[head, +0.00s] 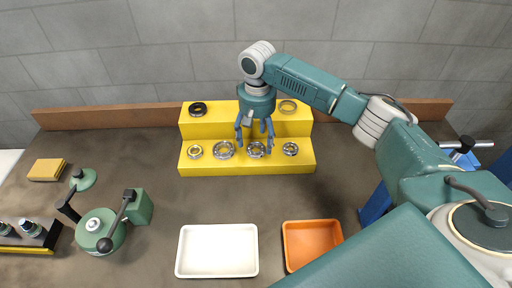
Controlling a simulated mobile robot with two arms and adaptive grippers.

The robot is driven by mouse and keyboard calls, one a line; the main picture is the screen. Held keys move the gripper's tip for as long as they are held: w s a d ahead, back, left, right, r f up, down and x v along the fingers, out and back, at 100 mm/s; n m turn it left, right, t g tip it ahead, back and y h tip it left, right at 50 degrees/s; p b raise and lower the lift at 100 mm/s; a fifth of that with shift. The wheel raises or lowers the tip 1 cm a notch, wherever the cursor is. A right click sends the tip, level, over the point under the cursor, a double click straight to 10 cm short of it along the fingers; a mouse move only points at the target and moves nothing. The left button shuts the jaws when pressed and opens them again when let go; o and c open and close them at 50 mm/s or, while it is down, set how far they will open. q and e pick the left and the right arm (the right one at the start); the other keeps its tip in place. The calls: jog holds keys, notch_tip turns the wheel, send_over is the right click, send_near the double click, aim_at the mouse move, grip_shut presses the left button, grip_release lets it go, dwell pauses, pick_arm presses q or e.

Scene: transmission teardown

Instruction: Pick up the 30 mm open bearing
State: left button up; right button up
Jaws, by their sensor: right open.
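A yellow two-step stand (205,167) holds several ring-shaped bearings. On its lower step, from left to right, are a small brassy ring (194,152), a larger silver bearing (223,150), another silver bearing (256,150) and a smaller silver bearing (290,149). I cannot tell by sight which is the 30 mm open one. My right gripper (255,145) points down with its fingers spread, over the third bearing, which shows between the fingers. I cannot tell whether the fingers touch it. My left gripper is not in view.
The upper step holds a black ring (197,109) and a brassy ring (288,106). A white tray (217,274) and an orange tray (312,222) lie in front. A green vise-like tool (100,230) stands at left. Bare table lies between the stand and trays.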

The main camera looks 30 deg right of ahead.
aim_at(256, 152)
jog(key=shift+a+f+p, duration=0.2)
jog(key=shift+f+p, duration=0.2)
jog(key=shift+f, duration=0.75)
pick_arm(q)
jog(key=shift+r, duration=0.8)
pick_arm(e)
jog(key=shift+f, duration=0.6)
jog(key=c, duration=1.4)
jog(key=shift+r, duration=0.1)
